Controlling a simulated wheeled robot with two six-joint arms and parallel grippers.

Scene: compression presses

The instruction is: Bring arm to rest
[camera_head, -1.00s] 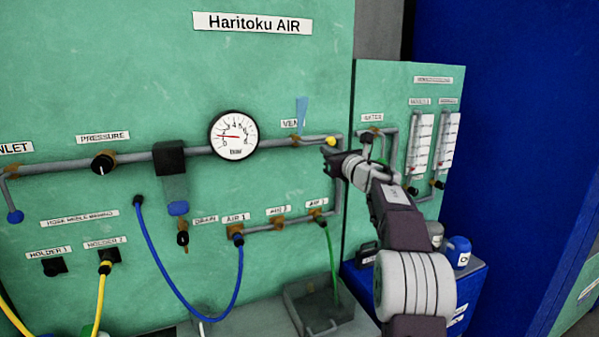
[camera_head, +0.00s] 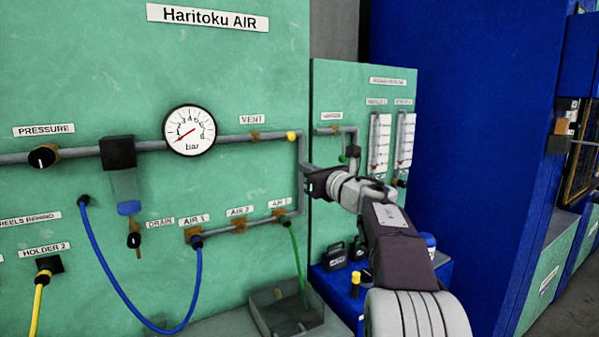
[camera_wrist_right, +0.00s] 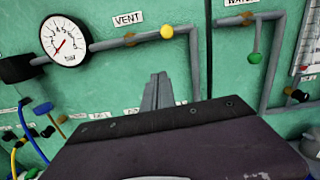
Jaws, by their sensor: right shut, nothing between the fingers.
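My right arm comes in from the lower right in the head view. Its gripper (camera_head: 309,184) is shut and empty, in front of the panel near the vertical pipe, below the yellow knob (camera_head: 291,136) at the end of the vent line. In the right wrist view the shut fingers (camera_wrist_right: 158,92) point at the green panel, below the yellow knob (camera_wrist_right: 167,32), and appear to touch nothing. My left gripper is not in view.
The pressure gauge (camera_head: 189,130) and grey pipes line the green panel (camera_head: 80,90). Blue hose (camera_head: 112,284) and green hose (camera_head: 296,258) hang below. A grey tray (camera_head: 262,317) and a blue cabinet (camera_head: 338,292) with bottles stand beneath. A blue wall (camera_head: 455,120) is at right.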

